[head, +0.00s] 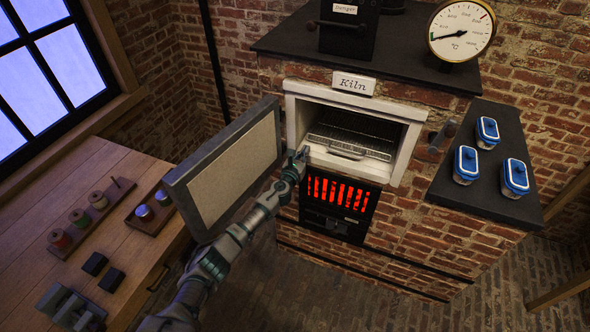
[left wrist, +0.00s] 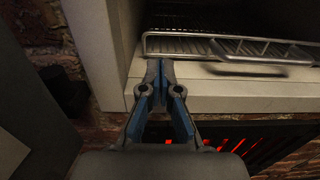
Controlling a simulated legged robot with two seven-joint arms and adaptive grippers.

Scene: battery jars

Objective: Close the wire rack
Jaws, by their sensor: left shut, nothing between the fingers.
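The wire rack (head: 352,142) is a metal grid inside the white-framed opening of the brick kiln (head: 353,85). Its front handle (head: 347,153) is near the opening's front edge. In the left wrist view the rack (left wrist: 180,46) and its handle (left wrist: 262,55) show at the top. The kiln door (head: 232,163) hangs open to the left. My left gripper (head: 301,153) is shut and empty at the left front of the opening. In the left wrist view its fingertips (left wrist: 159,68) are in front of the white sill, left of the handle. My right gripper is not in view.
A red-glowing grate (head: 339,195) is below the opening. Several blue-lidded jars (head: 487,131) stand on a dark shelf at right. A wooden table (head: 100,185) with spools and blocks is at left. The open door stands beside my left arm.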

